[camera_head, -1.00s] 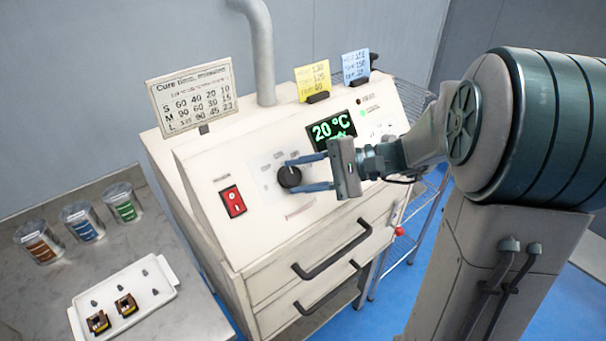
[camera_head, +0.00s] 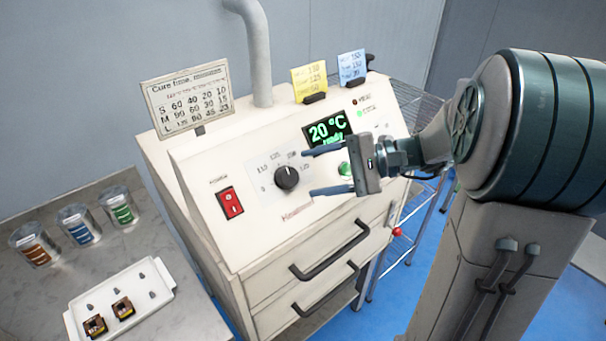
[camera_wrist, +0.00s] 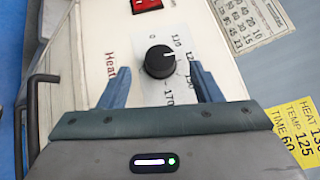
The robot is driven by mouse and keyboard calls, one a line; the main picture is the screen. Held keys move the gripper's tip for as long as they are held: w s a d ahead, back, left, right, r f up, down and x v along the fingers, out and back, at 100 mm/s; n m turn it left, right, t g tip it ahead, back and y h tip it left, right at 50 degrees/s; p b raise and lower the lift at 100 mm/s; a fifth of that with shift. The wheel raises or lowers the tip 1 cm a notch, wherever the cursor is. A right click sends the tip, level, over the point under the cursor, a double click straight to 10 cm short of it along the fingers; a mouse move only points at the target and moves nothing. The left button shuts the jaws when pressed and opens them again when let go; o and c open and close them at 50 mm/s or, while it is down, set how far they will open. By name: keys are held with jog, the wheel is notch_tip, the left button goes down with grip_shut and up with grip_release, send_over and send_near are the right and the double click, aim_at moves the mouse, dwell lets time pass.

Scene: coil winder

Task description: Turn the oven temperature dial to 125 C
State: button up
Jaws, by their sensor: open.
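The black round temperature dial (camera_head: 287,178) sits on the oven's sloped front panel, with a white pointer line and printed numbers around it. In the wrist view the dial (camera_wrist: 159,61) shows between and beyond the fingers, its line pointing right toward partly unreadable numbers; I cannot tell the exact setting. My gripper (camera_head: 310,172) is open and empty, with its blue fingers apart from the dial, to its right in the head view. The oven display (camera_head: 329,131) reads 20 °C and "ready".
A red switch (camera_head: 230,203) is left of the dial, and a green button (camera_head: 345,168) is partly behind my gripper. Yellow (camera_head: 310,80) and blue (camera_head: 352,66) cards and a cure-time chart (camera_head: 187,101) stand on top. Drawer handles (camera_head: 330,250) project below the panel.

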jog(key=v, duration=0.9)
jog(key=shift+d, duration=0.4)
jog(key=shift+r, duration=0.1)
jog(key=s+a+f+n+t+h+p, duration=0.1)
jog(key=s+f+n+h, duration=0.5)
jog(key=s+h, duration=0.6)
jog(key=a+n+h+p, duration=0.1)
jog(key=h+p, duration=0.1)
jog(key=h, duration=0.1)
jog(key=shift+a+f+t, duration=0.2)
jog(key=shift+a+t, duration=0.1)
jog(key=shift+t, duration=0.1)
jog(key=c, duration=0.4)
jog(key=shift+d, duration=0.15)
jog(key=shift+c, duration=0.4)
